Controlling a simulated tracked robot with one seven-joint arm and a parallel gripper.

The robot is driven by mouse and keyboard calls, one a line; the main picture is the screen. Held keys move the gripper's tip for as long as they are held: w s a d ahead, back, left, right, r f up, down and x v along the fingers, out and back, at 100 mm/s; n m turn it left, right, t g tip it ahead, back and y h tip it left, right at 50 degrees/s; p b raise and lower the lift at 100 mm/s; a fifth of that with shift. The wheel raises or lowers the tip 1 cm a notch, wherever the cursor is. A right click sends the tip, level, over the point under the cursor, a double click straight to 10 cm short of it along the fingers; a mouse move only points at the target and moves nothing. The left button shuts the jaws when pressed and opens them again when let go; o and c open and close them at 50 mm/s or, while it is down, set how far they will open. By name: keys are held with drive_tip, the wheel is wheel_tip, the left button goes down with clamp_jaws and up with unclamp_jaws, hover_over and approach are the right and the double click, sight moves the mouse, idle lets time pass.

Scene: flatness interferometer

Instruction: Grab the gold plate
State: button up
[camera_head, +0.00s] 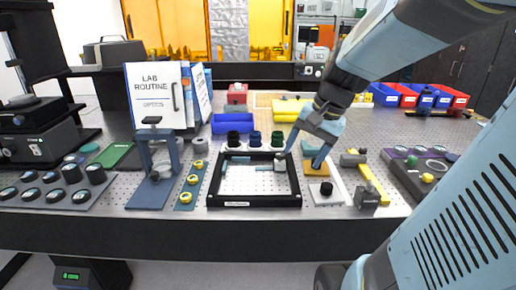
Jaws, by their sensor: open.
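A small orange-gold plate (312,172) lies at the right of the black-framed tray, behind a pale square base with a black knob. It is the likeliest gold plate in the camera_head view. My gripper (303,159) reaches down from the upper right, its jaws apart and nothing visible between them. Its right finger comes down in front of or over the plate's rear part and hides some of it. I cannot tell whether a finger touches the plate.
The black-framed tray (254,201) holds small grey parts. A yellow bar (373,184) and a dark block (367,197) stand right of the plate. Dark cylinders (254,139) stand behind the tray. A grey press-like stand (153,170) and lab signs (158,98) are at left.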

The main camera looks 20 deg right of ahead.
drive_tip(key=w+d+f+m+t+y, duration=0.2)
drive_tip(key=w+d+f+m, duration=0.1)
drive_tip(key=d+m, duration=0.3)
drive_tip(key=w+d+f+m+t+y, duration=0.2)
drive_tip(key=w+d+f+m+t, duration=0.1)
drive_tip(key=d+m, duration=0.4)
drive_tip(key=w+d+f+m+t+y, duration=0.2)
drive_tip(key=w+d+f+m, duration=0.2)
drive_tip(key=d+f+m, duration=0.3)
drive_tip(key=shift+w+d, duration=0.15)
drive_tip(key=shift+d, duration=1.05)
drive_tip(key=shift+w+d, duration=0.1)
drive_tip(key=shift+d, duration=1.05)
drive_tip(key=shift+w+d+f+t, duration=0.1)
drive_tip(key=shift+f+t, duration=0.1)
drive_tip(key=shift+t, duration=0.1)
drive_tip(key=x, duration=0.7)
drive_tip(key=shift+w, duration=0.15)
drive_tip(key=shift+a+r+x, duration=0.15)
drive_tip(key=shift+x, duration=1.45)
drive_tip(key=shift+a+r+x, duration=0.1)
drive_tip(key=shift+a+x, duration=0.1)
drive_tip(key=shift+x, duration=1.35)
clamp_jaws()
drive_tip(key=shift+r, duration=0.1)
